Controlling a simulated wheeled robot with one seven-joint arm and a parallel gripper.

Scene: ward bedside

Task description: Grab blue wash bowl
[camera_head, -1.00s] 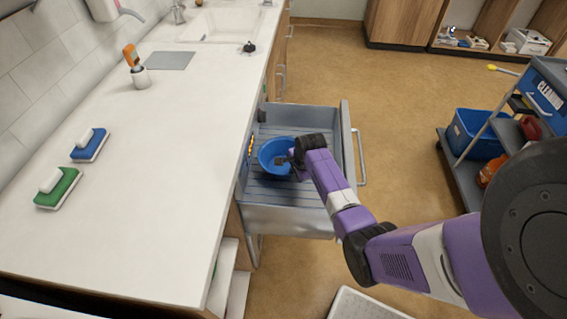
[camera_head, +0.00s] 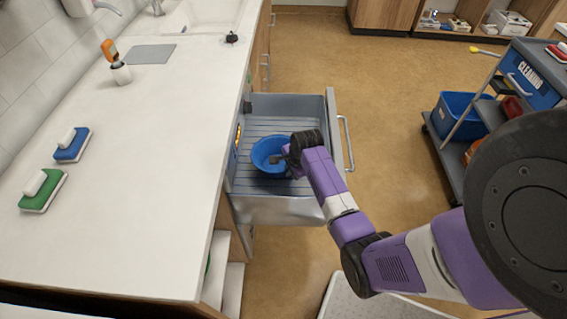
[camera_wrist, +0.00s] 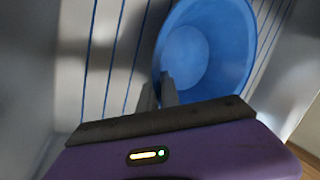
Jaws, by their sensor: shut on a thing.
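The blue wash bowl (camera_head: 264,148) is a round open bowl in the pulled-out grey drawer (camera_head: 290,208). My gripper (camera_head: 279,158) reaches into the drawer from the right and is at the bowl's near right side. In the wrist view the blue wash bowl (camera_wrist: 205,45) shows its empty inside. The fingers of my gripper (camera_wrist: 160,90) are closed together on the bowl's rim at its lower left. I cannot tell whether the bowl is clear of the drawer floor.
A dark cleaning trolley (camera_head: 455,160) with a blue bin (camera_head: 458,112) stands at the right. Floor (camera_head: 370,100) is open between drawer and trolley.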

